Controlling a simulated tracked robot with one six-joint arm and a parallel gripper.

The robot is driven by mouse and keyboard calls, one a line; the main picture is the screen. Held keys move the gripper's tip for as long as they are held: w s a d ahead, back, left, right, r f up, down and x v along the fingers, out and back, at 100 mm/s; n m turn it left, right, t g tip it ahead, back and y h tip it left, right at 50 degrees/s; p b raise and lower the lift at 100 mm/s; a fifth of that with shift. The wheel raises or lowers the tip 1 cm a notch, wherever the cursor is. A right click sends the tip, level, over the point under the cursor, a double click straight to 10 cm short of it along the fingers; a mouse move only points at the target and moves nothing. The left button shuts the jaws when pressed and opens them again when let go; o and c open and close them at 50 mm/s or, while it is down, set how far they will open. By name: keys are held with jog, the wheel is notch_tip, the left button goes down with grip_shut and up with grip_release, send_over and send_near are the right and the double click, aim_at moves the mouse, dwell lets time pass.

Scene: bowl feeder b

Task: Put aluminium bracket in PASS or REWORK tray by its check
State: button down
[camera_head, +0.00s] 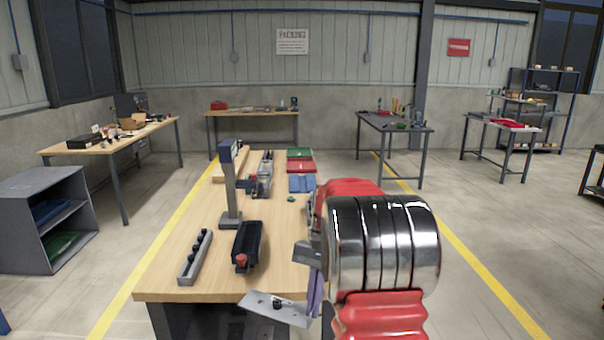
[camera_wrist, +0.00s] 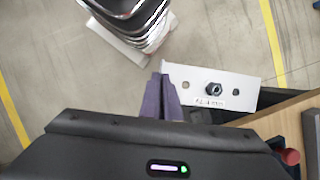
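The aluminium bracket (camera_head: 258,301) is a flat pale plate with a dark nut in its middle. In the wrist view the bracket (camera_wrist: 240,92) shows a hole on each side of the nut and small lettering I cannot read surely. My gripper (camera_head: 315,288) is shut on one end of the bracket, its purple fingers also showing in the wrist view (camera_wrist: 166,92). It holds the bracket tilted, at the bench's near edge. A green tray (camera_head: 300,154), a red tray (camera_head: 300,167) and a blue tray (camera_head: 301,183) lie farther back; no PASS or REWORK wording is readable.
On the wooden bench (camera_head: 190,283) stand a grey rail with black knobs (camera_head: 196,255), a black fixture with a red knob (camera_head: 247,245) and a tall grey post (camera_head: 230,190). My arm covers the bench's right side. The middle of the bench is mostly clear.

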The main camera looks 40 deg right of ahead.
aim_at(281, 311)
jog(key=w+a+f+n, duration=0.1)
jog(key=w+a+f, duration=0.1)
jog(key=w+a+f+n+g, duration=0.1)
jog(key=w+a+f+n, duration=0.1)
jog(key=f, duration=0.1)
jog(key=w+a+f+n+h, duration=0.1)
jog(key=w+a+f, duration=0.1)
jog(key=shift+f+n, duration=0.3)
jog(key=w+a+f+n+h, duration=0.1)
jog(key=a+f+n, duration=0.2)
jog(key=a+f, duration=0.4)
jog(key=w+a+f+n+g+h, duration=0.1)
jog(key=a+f+n, duration=0.3)
jog(key=a+f, duration=0.4)
jog(key=w+a, duration=0.1)
jog(key=a, duration=0.3)
jog(key=shift+w+a+h, duration=0.15)
jog(key=shift+a+h, duration=0.1)
jog(key=shift+h, duration=0.05)
